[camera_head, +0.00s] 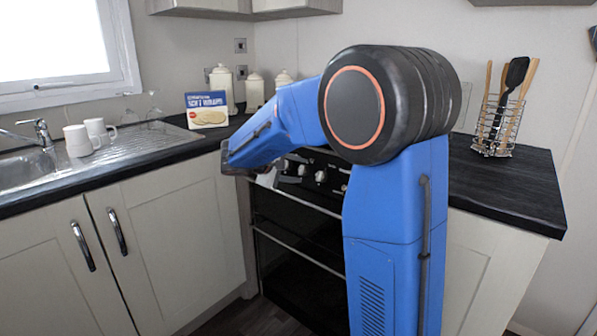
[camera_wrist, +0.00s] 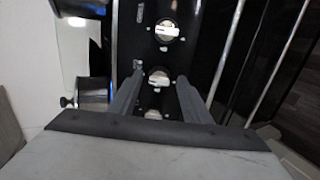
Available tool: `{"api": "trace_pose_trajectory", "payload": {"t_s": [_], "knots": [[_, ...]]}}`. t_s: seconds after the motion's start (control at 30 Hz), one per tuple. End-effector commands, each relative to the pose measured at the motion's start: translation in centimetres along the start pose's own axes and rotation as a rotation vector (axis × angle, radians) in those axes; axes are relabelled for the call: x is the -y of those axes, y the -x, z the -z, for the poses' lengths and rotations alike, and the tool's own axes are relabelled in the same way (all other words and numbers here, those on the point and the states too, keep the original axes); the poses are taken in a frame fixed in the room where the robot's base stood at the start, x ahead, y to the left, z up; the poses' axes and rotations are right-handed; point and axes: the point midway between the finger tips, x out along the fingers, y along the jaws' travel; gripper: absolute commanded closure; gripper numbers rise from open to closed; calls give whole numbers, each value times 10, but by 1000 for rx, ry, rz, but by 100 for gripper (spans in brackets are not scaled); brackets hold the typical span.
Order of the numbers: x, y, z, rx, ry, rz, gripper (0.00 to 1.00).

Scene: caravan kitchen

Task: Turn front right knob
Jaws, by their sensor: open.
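Several pale knobs sit on the black cooker panel (camera_head: 309,184). In the wrist view, one knob (camera_wrist: 166,30) is near the top, another knob (camera_wrist: 158,78) shows between my fingertips, and a third (camera_wrist: 153,114) is further down between the fingers, partly hidden by my gripper body. In the head view, knobs (camera_head: 320,176) show just under my arm; I cannot tell which is the front right one. My gripper (camera_wrist: 160,74) is open, its two fingers pointing at the panel on either side of the middle knob. Contact cannot be told. The fingers are hidden in the head view.
Metal oven handle bars (camera_wrist: 278,62) run beside the panel. A worktop (camera_head: 505,185) with a utensil rack (camera_head: 497,125) is on the right. A sink counter (camera_head: 140,146) with white mugs (camera_head: 78,141) and a food box (camera_head: 206,110) is on the left.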

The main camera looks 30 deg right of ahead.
Motion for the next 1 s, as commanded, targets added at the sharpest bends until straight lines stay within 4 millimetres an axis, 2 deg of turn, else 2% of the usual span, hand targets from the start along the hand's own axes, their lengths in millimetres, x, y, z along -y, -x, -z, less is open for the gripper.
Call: {"api": "trace_pose_trajectory", "payload": {"t_s": [0.7, 0.9, 1.0], "knots": [[0, 135, 0, -4, 1, 0, 56], [1, 158, 0, -1, 0, 0, 56], [0, 163, 0, -1, 0, 0, 56]]}}
